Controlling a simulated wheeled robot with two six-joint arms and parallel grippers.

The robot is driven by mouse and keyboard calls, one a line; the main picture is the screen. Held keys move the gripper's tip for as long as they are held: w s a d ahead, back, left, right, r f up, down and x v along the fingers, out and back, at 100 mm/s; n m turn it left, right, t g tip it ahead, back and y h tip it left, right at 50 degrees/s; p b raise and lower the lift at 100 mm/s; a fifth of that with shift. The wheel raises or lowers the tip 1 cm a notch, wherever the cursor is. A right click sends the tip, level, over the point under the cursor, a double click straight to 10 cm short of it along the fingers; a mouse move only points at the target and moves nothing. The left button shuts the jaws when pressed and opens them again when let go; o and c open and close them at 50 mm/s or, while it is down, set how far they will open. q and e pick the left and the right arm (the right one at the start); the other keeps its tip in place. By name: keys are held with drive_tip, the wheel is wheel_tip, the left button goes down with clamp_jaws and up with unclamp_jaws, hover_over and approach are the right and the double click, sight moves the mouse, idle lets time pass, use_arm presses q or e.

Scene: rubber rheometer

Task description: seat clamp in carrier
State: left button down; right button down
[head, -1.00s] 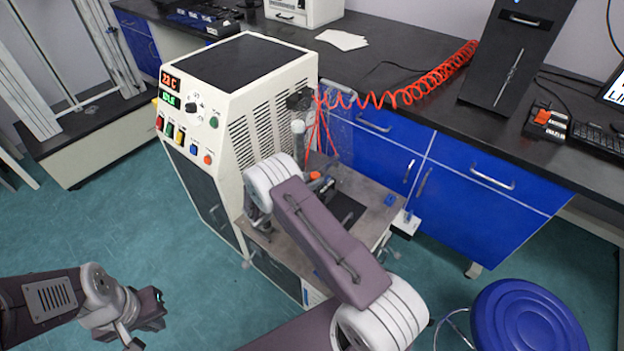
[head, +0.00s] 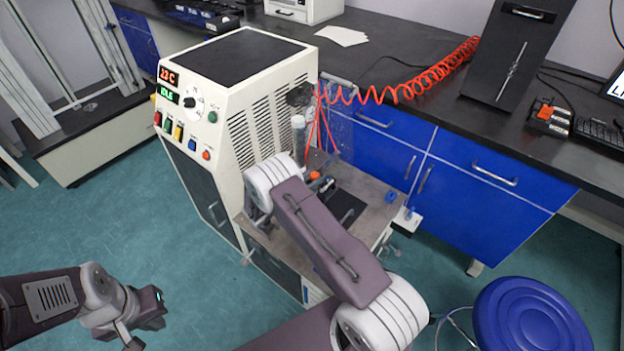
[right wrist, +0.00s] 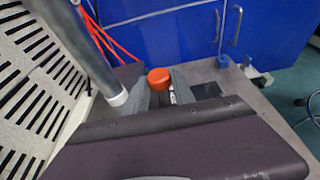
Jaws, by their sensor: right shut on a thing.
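An orange-capped part (right wrist: 159,78), which I take to be the clamp, sits between the two grey fingers of my right gripper (right wrist: 160,92). The gripper is shut on it. In the head view my right gripper (head: 321,184) is low over the shelf of the rheometer (head: 240,110), and the orange cap (head: 314,175) shows small beside it. The part's lower end is hidden by my wrist and fingers. I cannot make out the carrier for certain. My left gripper (head: 150,308) hangs over the floor at the lower left, away from the machine; its finger gap is unclear.
A metal column (right wrist: 85,50) stands close left of my right gripper. Red hoses (head: 324,115) hang behind it. A dark plate (head: 344,207) and a small blue part (head: 390,197) lie on the shelf. Blue cabinets (head: 450,175) stand behind; a blue stool (head: 530,318) is at right.

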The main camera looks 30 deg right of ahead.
drive_tip(key=c, duration=1)
unclamp_jaws()
drive_tip(key=shift+o, duration=0.2)
drive_tip(key=p+v, duration=0.2)
drive_tip(key=v, duration=0.7)
